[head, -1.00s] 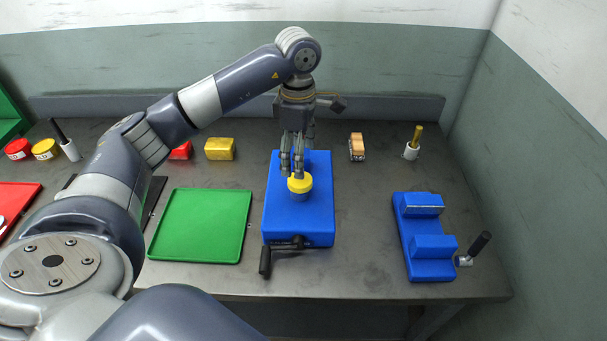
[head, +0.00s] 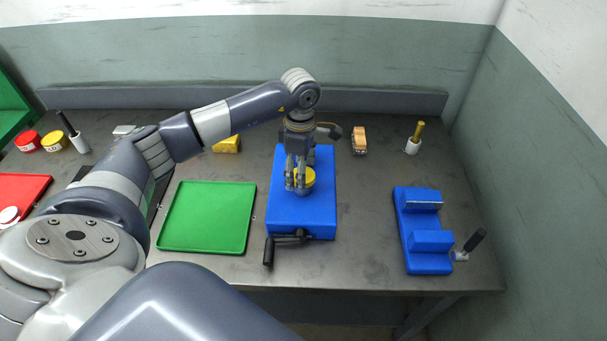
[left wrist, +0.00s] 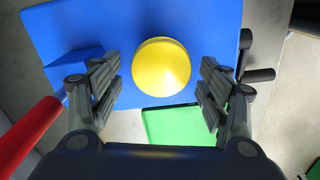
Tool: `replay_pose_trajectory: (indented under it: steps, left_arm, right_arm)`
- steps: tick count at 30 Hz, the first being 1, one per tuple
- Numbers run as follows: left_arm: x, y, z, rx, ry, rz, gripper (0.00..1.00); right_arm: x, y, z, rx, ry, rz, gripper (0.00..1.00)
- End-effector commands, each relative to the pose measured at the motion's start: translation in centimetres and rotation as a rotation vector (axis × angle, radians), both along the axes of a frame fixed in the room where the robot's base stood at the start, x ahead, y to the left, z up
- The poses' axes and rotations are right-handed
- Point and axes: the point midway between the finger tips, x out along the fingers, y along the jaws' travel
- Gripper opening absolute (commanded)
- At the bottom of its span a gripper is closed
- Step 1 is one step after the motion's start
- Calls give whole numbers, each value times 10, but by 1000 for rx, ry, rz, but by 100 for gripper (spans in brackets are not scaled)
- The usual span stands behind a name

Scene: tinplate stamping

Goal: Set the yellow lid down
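The yellow lid (head: 305,181) is a round disc over the blue fixture (head: 286,212) in the middle of the bench. It also shows in the left wrist view (left wrist: 161,65), seen from above. My left gripper (head: 298,188) points down at the lid. In the left wrist view, its two fingers (left wrist: 160,92) are spread, with clear gaps to the lid on both sides. What lies directly under the lid is mostly hidden by the lid and fingers. My right gripper is not in view.
An empty green tray (head: 207,217) lies left of the fixture, whose black crank handle (head: 268,252) sticks out in front. A second blue fixture (head: 422,232) with a lever stands right. A wood-topped block (head: 359,140) and a small holder (head: 413,143) stand behind. Bench between fixtures is clear.

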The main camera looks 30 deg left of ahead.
Motion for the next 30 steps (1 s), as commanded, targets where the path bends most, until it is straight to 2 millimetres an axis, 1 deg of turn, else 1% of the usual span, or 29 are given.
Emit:
replay_pose_trajectory:
  steps: [1,3,7,8,17,20,23,25,26,30]
  left_arm:
    - [0,0,0,0,0,0,50]
    - [0,0,0,0,0,0,35]
    - [0,0,0,0,0,0,35]
    - [0,0,0,0,0,0,32]
    - [1,0,3,0,-2,0,32]
    - [1,0,9,1,-3,0,32]
    - [1,1,20,1,-6,-1,32]
    - [2,1,32,0,-7,0,32]
    - [-2,-2,34,1,-4,-2,32]
    - [-29,-18,34,2,-2,-6,32]
  right_arm:
    - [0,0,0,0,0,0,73]
    - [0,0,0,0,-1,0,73]
    - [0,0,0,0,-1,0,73]
    - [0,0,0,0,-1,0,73]
    - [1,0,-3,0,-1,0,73]
    - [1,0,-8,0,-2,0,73]
    - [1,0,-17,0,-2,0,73]
    - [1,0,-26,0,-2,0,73]
    - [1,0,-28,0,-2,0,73]
    - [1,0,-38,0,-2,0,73]
